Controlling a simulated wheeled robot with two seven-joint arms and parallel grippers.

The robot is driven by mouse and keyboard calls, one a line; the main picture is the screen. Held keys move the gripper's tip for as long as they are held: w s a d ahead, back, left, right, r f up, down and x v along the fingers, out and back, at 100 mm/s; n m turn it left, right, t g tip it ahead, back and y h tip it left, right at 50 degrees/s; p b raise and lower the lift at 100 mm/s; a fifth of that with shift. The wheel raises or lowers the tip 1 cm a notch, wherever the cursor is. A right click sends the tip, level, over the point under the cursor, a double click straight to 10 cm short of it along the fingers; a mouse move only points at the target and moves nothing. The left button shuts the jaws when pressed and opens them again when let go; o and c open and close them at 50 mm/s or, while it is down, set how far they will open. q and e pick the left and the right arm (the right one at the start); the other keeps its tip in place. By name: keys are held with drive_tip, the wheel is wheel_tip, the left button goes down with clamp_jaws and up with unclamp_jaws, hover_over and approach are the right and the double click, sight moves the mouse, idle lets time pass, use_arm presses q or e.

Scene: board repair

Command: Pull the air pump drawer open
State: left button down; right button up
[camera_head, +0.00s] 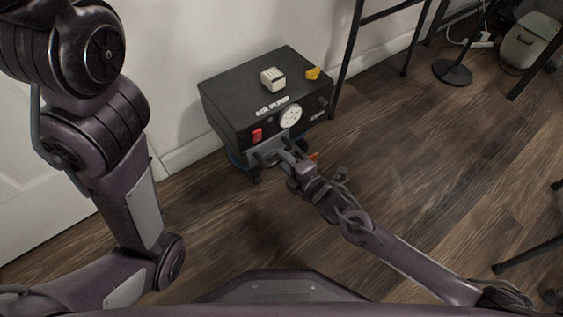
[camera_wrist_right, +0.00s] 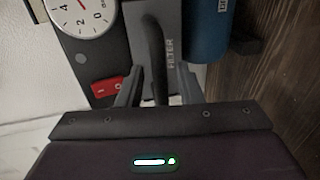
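The air pump (camera_head: 232,98) is a black box against the wall, with a white gauge and a red switch on its front. Its grey drawer front (camera_head: 266,150) is low on that face; the wrist view shows this front (camera_wrist_right: 172,28) marked "FILTER". A dark bar handle (camera_wrist_right: 153,45) stands out from it. My right gripper (camera_head: 279,153) is at the drawer front. In the wrist view the right gripper's fingers (camera_wrist_right: 159,80) stand on either side of the handle, apart, with a gap visible beside it. The left arm shows, but its gripper is out of frame.
A white block (camera_head: 272,79) and a yellow piece (camera_head: 313,73) lie on top of the pump. A blue cylinder (camera_wrist_right: 207,30) is beside the drawer front. A dark table leg (camera_head: 346,60) stands right of the pump. The wooden floor (camera_head: 420,170) in front is mostly clear.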

drive_tip(key=shift+x, duration=0.85)
clamp_jaws()
drive_tip(key=shift+d, duration=0.1)
